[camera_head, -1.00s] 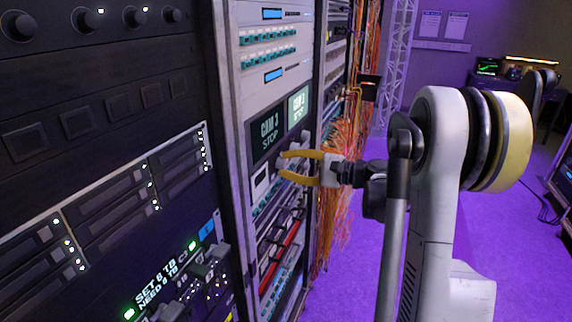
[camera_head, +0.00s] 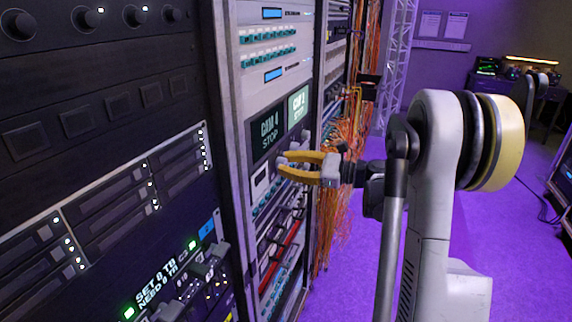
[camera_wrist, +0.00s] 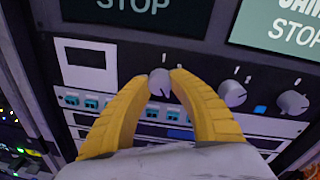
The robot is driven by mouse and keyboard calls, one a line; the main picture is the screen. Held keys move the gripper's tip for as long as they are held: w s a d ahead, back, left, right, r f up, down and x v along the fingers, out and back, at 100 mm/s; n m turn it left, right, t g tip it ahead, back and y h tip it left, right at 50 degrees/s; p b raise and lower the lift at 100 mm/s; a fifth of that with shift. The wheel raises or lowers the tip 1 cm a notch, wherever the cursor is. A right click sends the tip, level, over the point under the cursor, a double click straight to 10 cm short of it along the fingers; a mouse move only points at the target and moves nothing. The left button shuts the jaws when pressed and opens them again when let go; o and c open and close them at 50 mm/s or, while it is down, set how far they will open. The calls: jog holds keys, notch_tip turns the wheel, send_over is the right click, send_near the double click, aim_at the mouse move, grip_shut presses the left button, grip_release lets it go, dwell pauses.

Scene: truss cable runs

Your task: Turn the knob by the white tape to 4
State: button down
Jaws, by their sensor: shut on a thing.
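A grey knob (camera_wrist: 159,81) on the rack panel sits between the two yellow fingertips of my gripper (camera_wrist: 160,86), which is shut on it. A white rectangle (camera_wrist: 86,57), likely the white tape, is on the panel just left of this knob; it also shows in the head view (camera_head: 261,183). In the head view my gripper (camera_head: 281,166) reaches the panel from the right. The dark display (camera_head: 267,133) above the knob reads CAM 4 STOP. The knob's scale is too small to read.
A lit pale display (camera_head: 298,105) is beside the dark one. Orange cables (camera_head: 345,160) hang behind my gripper.

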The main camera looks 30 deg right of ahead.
jog(key=shift+m, duration=0.3)
jog(key=c, duration=1.1)
grip_release()
jog(key=v, duration=1.2)
